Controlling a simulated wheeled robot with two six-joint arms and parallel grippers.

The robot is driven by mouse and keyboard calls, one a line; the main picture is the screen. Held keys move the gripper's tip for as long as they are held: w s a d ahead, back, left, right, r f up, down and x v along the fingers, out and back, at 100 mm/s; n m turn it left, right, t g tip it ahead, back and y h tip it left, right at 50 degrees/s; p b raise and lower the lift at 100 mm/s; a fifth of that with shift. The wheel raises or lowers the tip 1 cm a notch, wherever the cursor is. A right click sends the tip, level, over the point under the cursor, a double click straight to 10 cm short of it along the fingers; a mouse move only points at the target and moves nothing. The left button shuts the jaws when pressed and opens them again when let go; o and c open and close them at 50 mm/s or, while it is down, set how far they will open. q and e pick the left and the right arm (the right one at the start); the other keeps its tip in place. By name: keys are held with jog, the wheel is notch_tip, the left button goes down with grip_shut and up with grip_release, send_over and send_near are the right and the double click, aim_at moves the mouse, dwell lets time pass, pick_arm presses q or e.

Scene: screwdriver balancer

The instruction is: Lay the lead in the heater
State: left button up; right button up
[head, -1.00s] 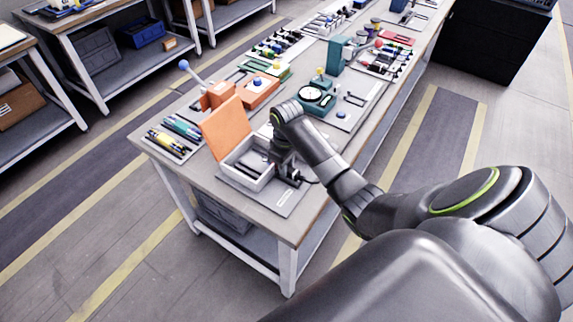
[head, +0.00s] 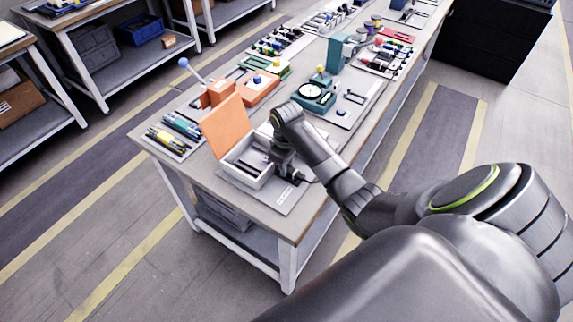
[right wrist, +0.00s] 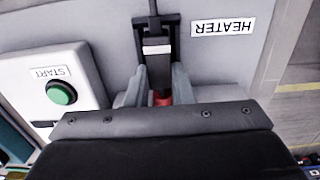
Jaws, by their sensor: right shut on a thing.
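In the right wrist view, my right gripper (right wrist: 158,86) is shut on the lead (right wrist: 160,72), a dark slim piece with a red part between the fingers. A white band shows on it beyond the fingertips. Its far end reaches a dark forked bracket (right wrist: 157,22) of the heater; I cannot tell whether it rests there. A HEATER label (right wrist: 223,26) is beside the bracket. In the head view, my right gripper (head: 284,164) is low over the grey plate (head: 287,204) at the near end of the table, largely hidden by its wrist. My left gripper is out of view.
A white block with a green START button (right wrist: 61,92) is left of the fingers. In the head view, a pale box (head: 240,172) with a raised orange lid (head: 228,125) stands close left of my gripper. A pen tray (head: 173,135) and tools crowd the table.

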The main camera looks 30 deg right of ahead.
jog(key=o, duration=1)
jog(key=shift+r, duration=0.1)
notch_tip(320, 180, up, 8)
jog(key=shift+w, duration=0.1)
jog(key=shift+r+p, duration=4.35)
jog(key=shift+r, duration=0.3)
